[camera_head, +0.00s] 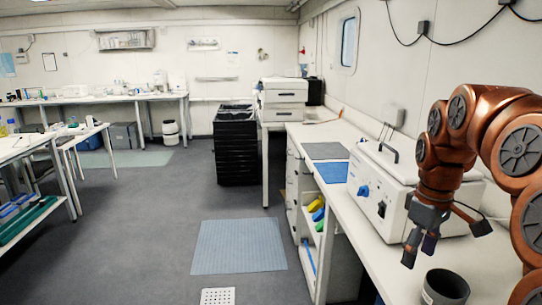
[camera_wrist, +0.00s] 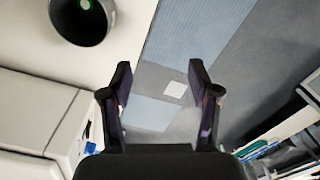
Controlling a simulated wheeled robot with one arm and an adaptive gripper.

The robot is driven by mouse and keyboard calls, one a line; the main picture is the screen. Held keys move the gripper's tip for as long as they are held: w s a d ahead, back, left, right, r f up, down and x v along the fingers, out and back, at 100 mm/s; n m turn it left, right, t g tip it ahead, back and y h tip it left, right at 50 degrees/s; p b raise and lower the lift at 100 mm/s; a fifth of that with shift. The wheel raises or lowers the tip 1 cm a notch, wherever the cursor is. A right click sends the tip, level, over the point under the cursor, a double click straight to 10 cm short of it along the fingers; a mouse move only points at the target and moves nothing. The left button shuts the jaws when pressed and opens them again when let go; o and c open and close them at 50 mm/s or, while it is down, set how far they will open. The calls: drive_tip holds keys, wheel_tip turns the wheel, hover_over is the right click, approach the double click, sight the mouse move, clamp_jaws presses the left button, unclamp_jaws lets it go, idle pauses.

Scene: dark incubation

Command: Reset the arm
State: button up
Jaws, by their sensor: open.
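My gripper (camera_head: 421,248) hangs from my copper-coloured arm at the right in the head view, fingers pointing down over the white counter (camera_head: 372,262). It is open and holds nothing. In the wrist view both dark fingers (camera_wrist: 160,95) stand apart, with the floor visible between them. A dark grey cup (camera_head: 444,287) stands on the counter to the right of and nearer than the fingertips. The cup also shows at the upper left of the wrist view (camera_wrist: 82,18). The gripper does not touch it.
A white machine with a blue knob (camera_head: 385,185) stands on the counter close behind my gripper. Blue (camera_head: 331,172) and grey (camera_head: 325,151) mats lie beyond it. A black crate stack (camera_head: 236,150) stands on the floor. The floor left of the counter is mostly clear, with a blue-grey mat (camera_head: 238,246).

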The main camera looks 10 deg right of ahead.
drive_tip(key=s+a+f+m, duration=0.1)
drive_tip(key=s+a+f, duration=0.3)
drive_tip(key=s+a, duration=0.2)
drive_tip(key=s+a+f+m+g, duration=0.1)
drive_tip(key=s+a+f, duration=0.3)
drive_tip(key=s, duration=0.5)
drive_tip(key=s+a+f+m, duration=0.2)
drive_tip(key=s+a+f, duration=0.2)
drive_tip(key=s+a, duration=0.3)
drive_tip(key=shift+s+a+f+m+g+p, duration=0.25)
drive_tip(key=shift+s+a+m+g+p, duration=0.05)
drive_tip(key=shift+a+p, duration=0.15)
drive_tip(key=shift+c, duration=0.3)
